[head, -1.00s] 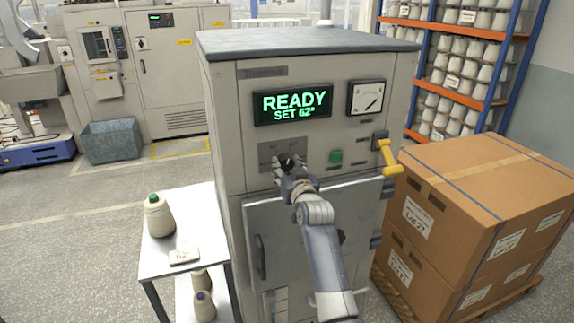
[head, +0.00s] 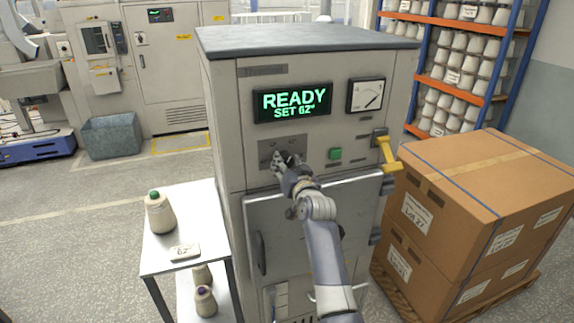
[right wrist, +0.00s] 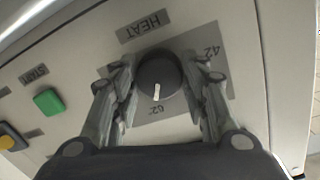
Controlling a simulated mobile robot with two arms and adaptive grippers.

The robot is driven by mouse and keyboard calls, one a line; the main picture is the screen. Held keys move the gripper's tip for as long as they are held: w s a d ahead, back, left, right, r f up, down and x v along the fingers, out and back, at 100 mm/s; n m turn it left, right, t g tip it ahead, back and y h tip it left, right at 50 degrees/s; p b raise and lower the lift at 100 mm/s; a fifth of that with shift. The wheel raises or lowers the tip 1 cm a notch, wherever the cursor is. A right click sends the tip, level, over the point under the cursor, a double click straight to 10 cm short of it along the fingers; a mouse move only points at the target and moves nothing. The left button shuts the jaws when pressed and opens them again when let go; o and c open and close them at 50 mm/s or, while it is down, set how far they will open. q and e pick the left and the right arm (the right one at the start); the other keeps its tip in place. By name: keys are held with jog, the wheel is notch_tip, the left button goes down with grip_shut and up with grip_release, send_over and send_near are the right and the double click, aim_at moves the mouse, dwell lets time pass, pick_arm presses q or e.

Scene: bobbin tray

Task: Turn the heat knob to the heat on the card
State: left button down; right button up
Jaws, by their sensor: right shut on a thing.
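The dark round heat knob (right wrist: 158,76) sits under a HEAT label on the grey machine front. Its white pointer points toward the 62° mark (right wrist: 157,109); a 42 mark (right wrist: 212,52) is at its upper right. My right gripper (right wrist: 160,80) is shut on the knob, one finger on each side. In the head view my right gripper (head: 285,162) mostly covers the knob. The green display (head: 292,102) reads READY, SET 62°. The small white card (head: 184,252) lies on the side table; its small print appears to read 62. My left gripper is not in view.
A green start button (head: 335,154) and a yellow lever handle (head: 388,155) are right of the knob. A dial gauge (head: 366,95) is above them. The side table (head: 210,215) holds a yarn cone (head: 159,214). Stacked cartons (head: 460,190) stand close on the right.

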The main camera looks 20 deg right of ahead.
jog(key=o, duration=1.1)
jog(key=shift+c, duration=0.2)
jog(key=s, duration=0.7)
jog(key=shift+s+r, duration=0.2)
jog(key=shift+r, duration=0.1)
